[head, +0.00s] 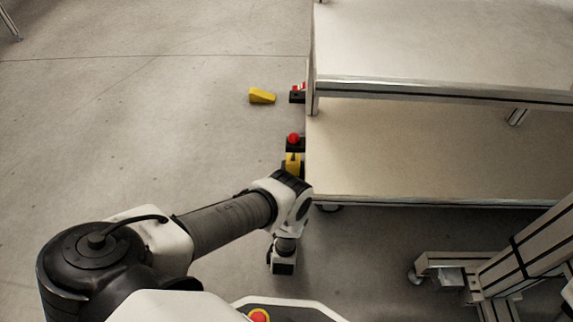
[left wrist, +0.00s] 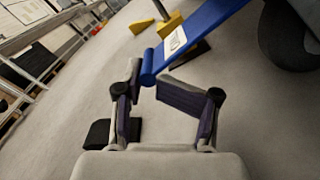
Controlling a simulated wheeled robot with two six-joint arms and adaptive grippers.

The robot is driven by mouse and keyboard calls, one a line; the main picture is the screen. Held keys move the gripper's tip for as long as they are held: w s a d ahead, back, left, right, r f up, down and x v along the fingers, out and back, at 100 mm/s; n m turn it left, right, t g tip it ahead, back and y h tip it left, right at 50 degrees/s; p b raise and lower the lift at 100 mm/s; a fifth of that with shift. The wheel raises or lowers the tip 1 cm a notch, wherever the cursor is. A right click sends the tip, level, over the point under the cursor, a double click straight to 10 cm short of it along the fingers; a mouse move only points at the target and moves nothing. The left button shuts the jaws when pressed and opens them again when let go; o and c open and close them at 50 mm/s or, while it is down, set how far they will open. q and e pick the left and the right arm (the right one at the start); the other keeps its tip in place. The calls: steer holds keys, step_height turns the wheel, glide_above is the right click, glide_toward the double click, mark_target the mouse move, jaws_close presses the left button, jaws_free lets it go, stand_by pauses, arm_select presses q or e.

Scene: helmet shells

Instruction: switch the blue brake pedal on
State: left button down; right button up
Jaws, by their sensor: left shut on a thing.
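The blue brake pedal (left wrist: 200,30) is a long blue bar with a white label, sloping up from the floor in the left wrist view. My left gripper (left wrist: 150,82) has its fingers closed at the pedal's near end, one finger on each side of it. In the head view the pedal does not show. My left arm reaches in from the left there, and its wrist link (head: 283,262) hangs low beside the table's front left corner; the fingers cannot be made out. My right gripper is not in view.
A yellow wedge (head: 262,96) lies on the floor left of the two-level table (head: 430,150). Red-topped devices (head: 293,140) stand along its left side, near a yellow block (head: 293,163). A dark wheel (left wrist: 288,35) is close on the right in the wrist view.

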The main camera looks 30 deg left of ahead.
arm_select(q)
steer(key=shift+s+f, duration=0.1)
steer(key=c, duration=1.1)
jaws_free()
steer(key=v, duration=0.7)
steer(key=shift+s+d, duration=0.1)
steer(key=shift+s, duration=0.15)
